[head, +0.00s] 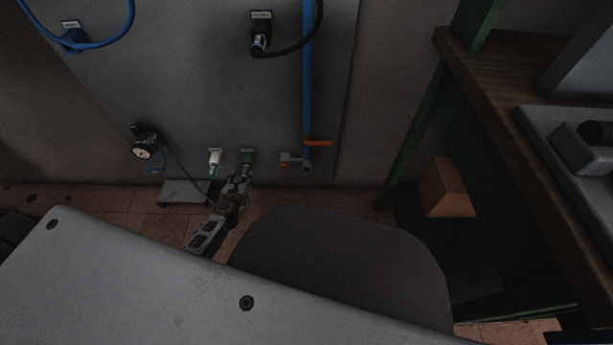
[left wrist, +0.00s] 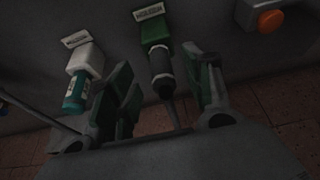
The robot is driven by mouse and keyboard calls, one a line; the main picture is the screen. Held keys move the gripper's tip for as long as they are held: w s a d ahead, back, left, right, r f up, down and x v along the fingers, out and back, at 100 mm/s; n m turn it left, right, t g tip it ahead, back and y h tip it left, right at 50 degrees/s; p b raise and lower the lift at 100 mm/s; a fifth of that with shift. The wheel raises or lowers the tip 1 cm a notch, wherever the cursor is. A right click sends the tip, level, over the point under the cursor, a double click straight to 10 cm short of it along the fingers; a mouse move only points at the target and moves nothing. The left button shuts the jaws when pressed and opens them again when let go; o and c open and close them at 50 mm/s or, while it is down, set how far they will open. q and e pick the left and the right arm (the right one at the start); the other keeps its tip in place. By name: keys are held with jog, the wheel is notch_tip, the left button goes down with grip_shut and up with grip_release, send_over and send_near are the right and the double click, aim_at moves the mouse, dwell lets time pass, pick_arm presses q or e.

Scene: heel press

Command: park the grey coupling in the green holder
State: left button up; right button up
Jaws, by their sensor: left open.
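The green holder (head: 246,156) is on the lower wall, and it also shows in the left wrist view (left wrist: 151,28). The grey coupling (left wrist: 161,66) sits directly below the green holder, its top end against or in it, with a thin dark hose hanging from its lower end. How deep it sits cannot be told. My left gripper (head: 241,180) is open. In the left wrist view its fingers (left wrist: 163,78) stand on either side of the coupling, with visible gaps. In the head view the gripper mostly hides the coupling. My right gripper is not in view.
A white holder (head: 214,156) with a teal coupling (left wrist: 76,91) is close left of the green holder. A blue pipe (head: 308,80) with an orange-handled valve (head: 318,143) runs to the right. A wooden-topped bench (head: 480,75) stands at right.

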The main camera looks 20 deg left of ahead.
pick_arm(q)
jog(key=v, duration=0.6)
jog(key=shift+s, duration=0.15)
jog(key=shift+r, duration=0.15)
dwell(0.7)
notch_tip(320, 180, up, 33)
jog(key=p, duration=3.3)
jog(key=shift+r+p, duration=0.45)
jog(key=shift+p, duration=0.1)
